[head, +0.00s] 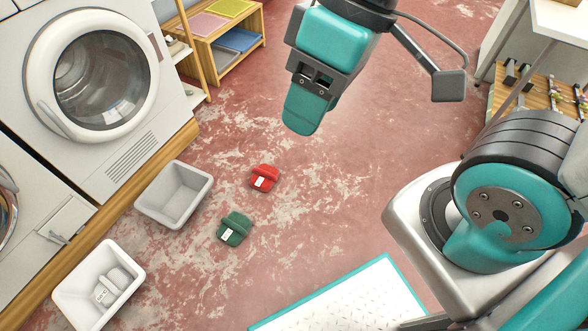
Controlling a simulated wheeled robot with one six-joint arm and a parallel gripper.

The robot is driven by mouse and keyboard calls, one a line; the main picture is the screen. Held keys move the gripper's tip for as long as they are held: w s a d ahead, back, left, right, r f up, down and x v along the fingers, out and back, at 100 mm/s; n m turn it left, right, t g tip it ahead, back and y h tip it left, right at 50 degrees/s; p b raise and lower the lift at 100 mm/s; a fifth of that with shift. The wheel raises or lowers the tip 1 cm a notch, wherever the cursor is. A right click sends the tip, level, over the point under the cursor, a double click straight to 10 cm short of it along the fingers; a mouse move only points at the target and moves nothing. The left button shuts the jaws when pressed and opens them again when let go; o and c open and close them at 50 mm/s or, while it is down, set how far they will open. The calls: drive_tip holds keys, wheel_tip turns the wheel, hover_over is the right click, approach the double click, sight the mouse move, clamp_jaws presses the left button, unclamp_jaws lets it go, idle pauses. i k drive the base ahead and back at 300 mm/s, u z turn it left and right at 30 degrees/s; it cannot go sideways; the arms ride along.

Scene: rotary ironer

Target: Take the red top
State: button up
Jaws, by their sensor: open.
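The red top (264,178) is a small folded red bundle with a white label. It lies on the worn red floor, a little right of the grey bin. My gripper (303,110) is in the upper middle of the head view, apart from the red top and up and to the right of it in the picture. Its teal fingers point down and nothing shows between them. The gap between the fingertips is mostly hidden by the near finger.
A green folded bundle (234,229) lies close below the red top. A grey empty bin (174,194) and a white bin (99,287) with a pale labelled bundle stand left, by the washing machines (103,75). A wooden shelf (222,40) stands behind. Floor right of the red top is clear.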

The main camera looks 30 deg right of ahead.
sight(263, 178)
drive_tip(key=z, duration=0.05)
drive_tip(key=k, duration=0.6)
drive_tip(key=u, duration=0.85)
drive_tip(key=i, duration=1.75)
drive_tip(key=z, duration=0.7)
